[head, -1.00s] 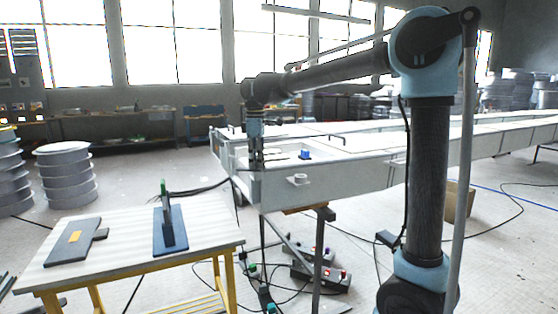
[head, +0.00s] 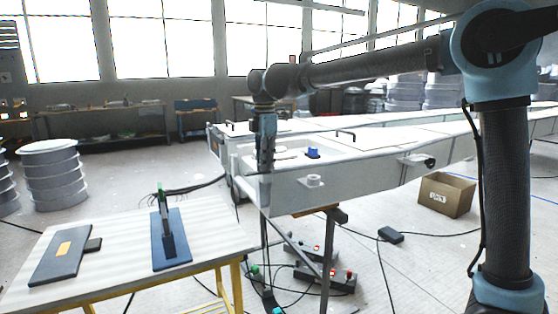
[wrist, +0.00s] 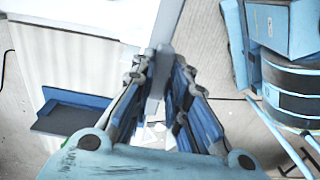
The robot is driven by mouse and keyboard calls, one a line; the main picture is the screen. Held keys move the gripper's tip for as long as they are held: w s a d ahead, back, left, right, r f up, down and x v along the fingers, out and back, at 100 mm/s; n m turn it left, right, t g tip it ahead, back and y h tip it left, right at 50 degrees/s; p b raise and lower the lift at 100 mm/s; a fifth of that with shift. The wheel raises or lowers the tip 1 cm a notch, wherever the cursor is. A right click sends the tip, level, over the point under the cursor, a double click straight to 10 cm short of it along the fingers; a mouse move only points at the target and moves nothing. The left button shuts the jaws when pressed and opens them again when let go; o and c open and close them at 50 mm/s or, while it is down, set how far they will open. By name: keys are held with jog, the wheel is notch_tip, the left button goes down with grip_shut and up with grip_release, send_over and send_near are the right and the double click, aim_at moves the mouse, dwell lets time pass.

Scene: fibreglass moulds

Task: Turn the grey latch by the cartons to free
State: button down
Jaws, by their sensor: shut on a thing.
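My gripper (head: 265,172) hangs at the near left corner of the long white mould. In the wrist view my gripper (wrist: 160,105) has its fingers closed on a pale grey strip (wrist: 165,35); I cannot tell whether this is part of the mould or a lever. A grey fitting with a dark end (head: 418,161), possibly the latch, sits on the mould's near side, beside an open cardboard carton (head: 447,195). My gripper is well to the left of it. A round pale fitting (head: 313,181) sits on the same side, between them.
The long white mould (head: 370,180) stretches back right, with a blue block (head: 312,153) on top. A striped table (head: 120,235) at front left holds a blue plate with an upright post (head: 170,240) and a dark plate (head: 62,255). Cables and control boxes (head: 325,275) lie below.

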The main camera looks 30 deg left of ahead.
jog(key=shift+w, duration=0.35)
jog(key=c, duration=1.6)
grip_release()
jog(key=shift+o, duration=0.2)
jog(key=shift+s, duration=0.1)
jog(key=shift+r, duration=0.15)
jog(key=shift+r, duration=0.35)
notch_tip(320, 180, up, 11)
